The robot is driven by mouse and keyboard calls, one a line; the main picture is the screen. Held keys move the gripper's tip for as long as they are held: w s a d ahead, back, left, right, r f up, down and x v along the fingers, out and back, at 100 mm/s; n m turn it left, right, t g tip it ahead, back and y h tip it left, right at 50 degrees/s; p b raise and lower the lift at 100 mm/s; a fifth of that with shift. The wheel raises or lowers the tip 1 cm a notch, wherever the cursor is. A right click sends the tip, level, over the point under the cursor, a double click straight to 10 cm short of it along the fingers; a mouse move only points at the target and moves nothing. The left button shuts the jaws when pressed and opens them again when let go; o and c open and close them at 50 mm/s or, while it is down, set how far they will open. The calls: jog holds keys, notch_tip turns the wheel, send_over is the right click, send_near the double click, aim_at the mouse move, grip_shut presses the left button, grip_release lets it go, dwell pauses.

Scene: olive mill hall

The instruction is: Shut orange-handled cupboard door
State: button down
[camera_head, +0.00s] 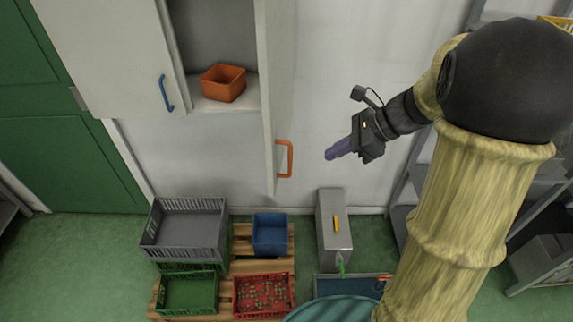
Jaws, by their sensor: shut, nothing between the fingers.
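The cupboard door with the orange handle (288,158) stands open. The door (270,100) is seen nearly edge-on, swung out from the wall cupboard, with the handle on its right face near the bottom. Behind it the cupboard inside (215,35) shows, with an orange box (223,83) on its floor. The other cupboard door (115,55), with a blue handle (166,93), looks shut. My gripper (327,156) is shut and empty, to the right of the orange handle with a gap in the picture between them. Its purple fingers point left toward the handle.
Below the cupboard, a grey crate (188,205), a blue bin (270,222), a green crate (188,293) and a red crate (262,281) of olives stand on or by a wooden pallet. A grey metal box (333,205) stands right of them. Shelving (408,190) stands at right.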

jog(key=p, duration=0.5)
send_near(274, 174)
jog(key=x, duration=0.6)
jog(key=shift+w+d+f, duration=0.15)
jog(key=shift+w+d, duration=0.05)
jog(key=shift+w, duration=0.05)
jog(key=shift+w+f, duration=0.1)
jog(key=shift+a, duration=0.1)
